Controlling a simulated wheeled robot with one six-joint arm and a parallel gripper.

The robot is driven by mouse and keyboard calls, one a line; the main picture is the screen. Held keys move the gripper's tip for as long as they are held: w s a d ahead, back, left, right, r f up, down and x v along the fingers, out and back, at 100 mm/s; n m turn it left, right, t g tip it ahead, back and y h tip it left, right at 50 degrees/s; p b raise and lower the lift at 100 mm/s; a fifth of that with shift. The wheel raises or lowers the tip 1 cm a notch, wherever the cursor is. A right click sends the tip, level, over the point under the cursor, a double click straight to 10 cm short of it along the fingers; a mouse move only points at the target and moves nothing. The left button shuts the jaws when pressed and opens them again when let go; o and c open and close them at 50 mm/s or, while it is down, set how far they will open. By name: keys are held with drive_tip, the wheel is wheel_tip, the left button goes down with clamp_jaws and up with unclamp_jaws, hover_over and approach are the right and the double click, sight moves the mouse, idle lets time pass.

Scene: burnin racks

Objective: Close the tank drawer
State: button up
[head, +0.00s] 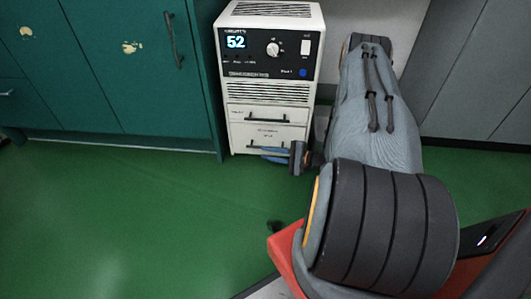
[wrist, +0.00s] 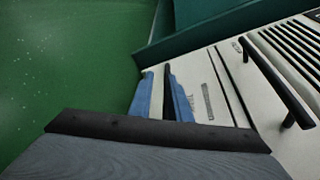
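The white unit with a lit "52" display (head: 268,50) stands against the wall in the head view. Its front has two drawers, one above the other, with dark bar handles; their labels are too small to read. The lower drawer (head: 243,136) has its handle (head: 268,149) right by my gripper (head: 274,155). In the wrist view, my gripper's blue fingers (wrist: 160,78) are apart, with the lower dark handle (wrist: 167,82) between them. A gap shows beside the left finger. I cannot tell how far either drawer stands out.
The upper drawer handle (wrist: 270,75) shows at right in the wrist view. A teal cabinet (head: 120,80) stands left of the unit and grey panels (head: 480,70) to the right.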

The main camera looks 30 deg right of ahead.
drive_tip(key=p+v, duration=0.2)
drive_tip(key=v, duration=0.4)
drive_tip(key=shift+s+a, duration=0.25)
idle(0.3)
drive_tip(key=shift+r, duration=0.1)
idle(0.3)
drive_tip(key=p+v, duration=0.2)
drive_tip(key=v, duration=0.6)
drive_tip(key=shift+p, duration=0.3)
